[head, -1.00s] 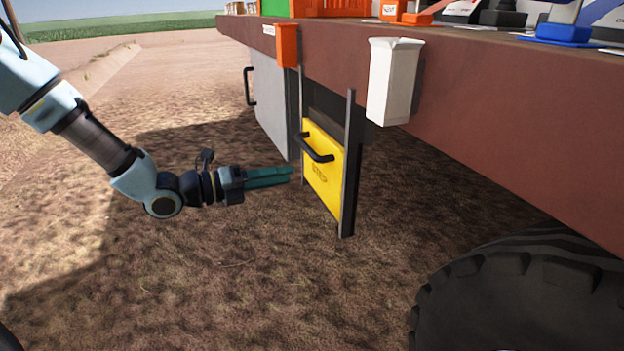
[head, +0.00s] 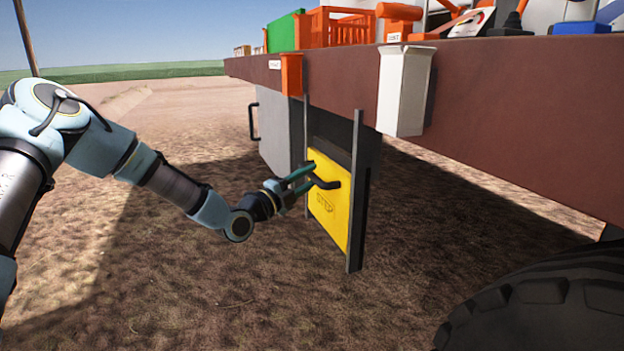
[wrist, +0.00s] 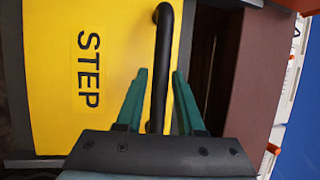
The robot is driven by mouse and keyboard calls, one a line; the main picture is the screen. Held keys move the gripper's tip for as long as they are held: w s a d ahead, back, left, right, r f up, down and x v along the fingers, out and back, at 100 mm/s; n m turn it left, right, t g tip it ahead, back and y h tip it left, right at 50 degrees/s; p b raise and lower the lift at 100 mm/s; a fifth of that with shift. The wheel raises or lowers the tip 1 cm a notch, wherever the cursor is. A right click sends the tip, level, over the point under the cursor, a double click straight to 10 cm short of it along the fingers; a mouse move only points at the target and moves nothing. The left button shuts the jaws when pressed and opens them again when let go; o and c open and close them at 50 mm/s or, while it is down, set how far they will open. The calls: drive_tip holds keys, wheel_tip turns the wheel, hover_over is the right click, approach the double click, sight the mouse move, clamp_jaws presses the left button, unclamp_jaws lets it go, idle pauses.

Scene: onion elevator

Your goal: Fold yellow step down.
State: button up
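The yellow step (head: 328,208) stands upright between two grey rails below the brown platform. Its label reads STEP, and a black bar handle (head: 326,183) is fixed near its top edge. My gripper (head: 308,180) is at the handle with its teal fingers apart. In the wrist view, the yellow step (wrist: 75,75) fills the left part, and the black handle (wrist: 160,70) passes between the two open fingers of my gripper (wrist: 159,88). A gap shows between the handle and each finger.
The brown platform edge (head: 520,110) overhangs the step. An orange holder (head: 291,75) and a white bin (head: 404,90) hang from it. A grey cabinet (head: 275,130) stands behind to the left, and a large tyre (head: 540,300) is at lower right. Open soil (head: 220,310) lies in front.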

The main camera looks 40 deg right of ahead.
drive_tip(key=shift+d+r, duration=0.1)
drive_tip(key=shift+d, duration=0.5)
clamp_jaws()
idle(1.1)
